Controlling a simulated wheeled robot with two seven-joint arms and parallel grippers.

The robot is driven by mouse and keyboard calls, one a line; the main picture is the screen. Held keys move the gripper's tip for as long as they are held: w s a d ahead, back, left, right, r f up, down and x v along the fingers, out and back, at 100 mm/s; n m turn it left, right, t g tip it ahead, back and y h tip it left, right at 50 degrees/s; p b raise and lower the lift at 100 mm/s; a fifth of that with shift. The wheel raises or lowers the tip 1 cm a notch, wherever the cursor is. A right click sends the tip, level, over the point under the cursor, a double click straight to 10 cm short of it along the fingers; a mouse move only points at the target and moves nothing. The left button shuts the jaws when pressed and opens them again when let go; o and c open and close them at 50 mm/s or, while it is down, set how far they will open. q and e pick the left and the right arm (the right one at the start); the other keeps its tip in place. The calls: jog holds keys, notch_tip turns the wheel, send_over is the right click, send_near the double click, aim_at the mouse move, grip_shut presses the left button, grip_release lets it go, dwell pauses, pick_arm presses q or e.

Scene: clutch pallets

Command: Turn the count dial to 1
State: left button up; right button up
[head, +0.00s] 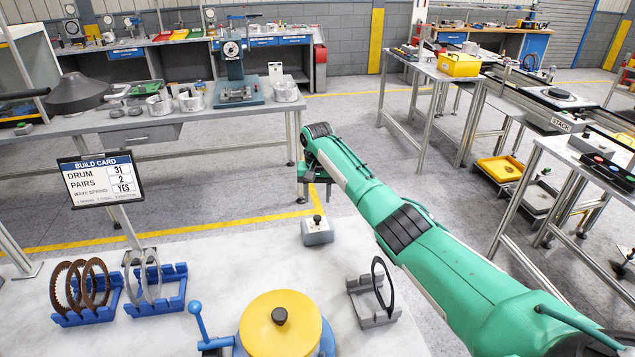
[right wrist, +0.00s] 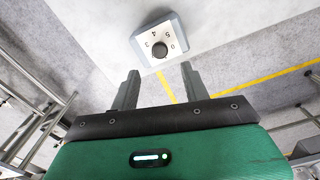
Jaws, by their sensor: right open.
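The count dial (head: 317,232) is a small grey box with a dark round knob on top, standing near the far edge of the white table. In the right wrist view the dial (right wrist: 159,47) shows its black knob with several digits around it, 3, 4 and 5 among them. The knob's pointer is too small to read. My right gripper (head: 315,201) hangs just beyond and above the dial in the head view. In the right wrist view its two fingers (right wrist: 160,72) are apart and empty, and the knob lies past their tips. My left gripper is out of view.
A build card (head: 101,180) reads drum 31, pairs 2, wave spring yes. Blue racks (head: 88,312) hold brown and steel rings, and a grey rack (head: 373,312) holds a dark ring. A yellow-topped drum (head: 280,325) stands at the front. White table is bare around the dial.

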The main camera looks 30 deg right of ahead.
notch_tip(320, 180, up, 6)
jog(key=b, duration=0.1)
jog(key=shift+r, duration=0.2)
jog(key=shift+f, duration=0.1)
dwell(0.4)
